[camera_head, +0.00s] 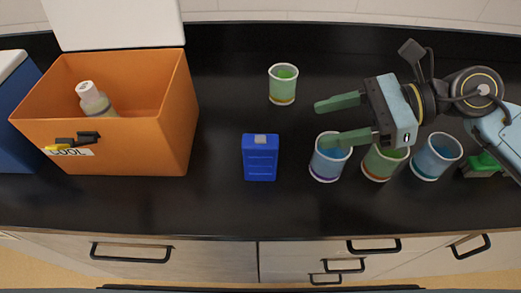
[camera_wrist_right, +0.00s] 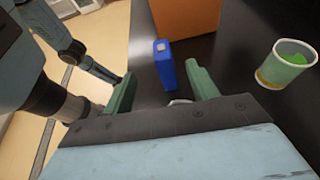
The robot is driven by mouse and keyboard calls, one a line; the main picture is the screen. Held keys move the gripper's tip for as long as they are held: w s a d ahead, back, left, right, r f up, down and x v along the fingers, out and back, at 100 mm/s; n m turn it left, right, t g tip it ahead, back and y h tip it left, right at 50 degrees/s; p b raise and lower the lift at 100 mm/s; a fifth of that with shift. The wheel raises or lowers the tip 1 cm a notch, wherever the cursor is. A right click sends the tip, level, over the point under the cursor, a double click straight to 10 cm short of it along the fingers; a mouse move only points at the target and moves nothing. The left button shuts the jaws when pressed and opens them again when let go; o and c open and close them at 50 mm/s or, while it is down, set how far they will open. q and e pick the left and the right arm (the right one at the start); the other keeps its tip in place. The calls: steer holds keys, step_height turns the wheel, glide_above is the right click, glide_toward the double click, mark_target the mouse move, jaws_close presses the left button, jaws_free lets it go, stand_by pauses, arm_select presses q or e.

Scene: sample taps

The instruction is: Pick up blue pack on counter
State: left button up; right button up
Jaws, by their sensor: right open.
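The blue pack (camera_head: 260,160) stands on the black counter (camera_head: 225,205) near its middle, with a small grey cap on top. It also shows in the right wrist view (camera_wrist_right: 165,67), ahead of and between the fingers. My right gripper (camera_head: 320,123) is open and empty, to the right of the pack and apart from it. Its fingers point left, above the cups. My left gripper does not show in the head view.
An orange box (camera_head: 150,145) with a bottle (camera_head: 95,100) inside stands left of the pack. A green cup (camera_head: 283,85) stands behind. A blue cup (camera_head: 328,160), another green cup (camera_head: 380,165) and another blue cup (camera_head: 435,158) stand right. Counter in front of the pack is clear.

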mark_target(263, 141)
steer(key=x, duration=0.5)
steer(key=p+x, duration=0.1)
steer(key=x, duration=0.1)
steer(key=shift+s+a+f, duration=0.1)
steer(key=shift+a+f, duration=0.05)
steer(key=shift+f, duration=0.2)
steer(key=shift+a+f, duration=0.2)
steer(key=shift+a, duration=0.25)
steer(key=x, duration=0.3)
steer(key=shift+a+f, duration=0.25)
steer(key=shift+a+f+p, duration=0.2)
steer(key=shift+a+p, duration=0.1)
steer(key=shift+a, duration=0.05)
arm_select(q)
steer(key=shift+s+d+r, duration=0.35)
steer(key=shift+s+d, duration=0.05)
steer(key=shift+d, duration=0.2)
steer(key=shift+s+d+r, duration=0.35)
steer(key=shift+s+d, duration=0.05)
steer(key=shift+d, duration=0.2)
arm_select(e)
steer(key=shift+a, duration=0.1)
steer(key=c, duration=1.1)
jaws_close()
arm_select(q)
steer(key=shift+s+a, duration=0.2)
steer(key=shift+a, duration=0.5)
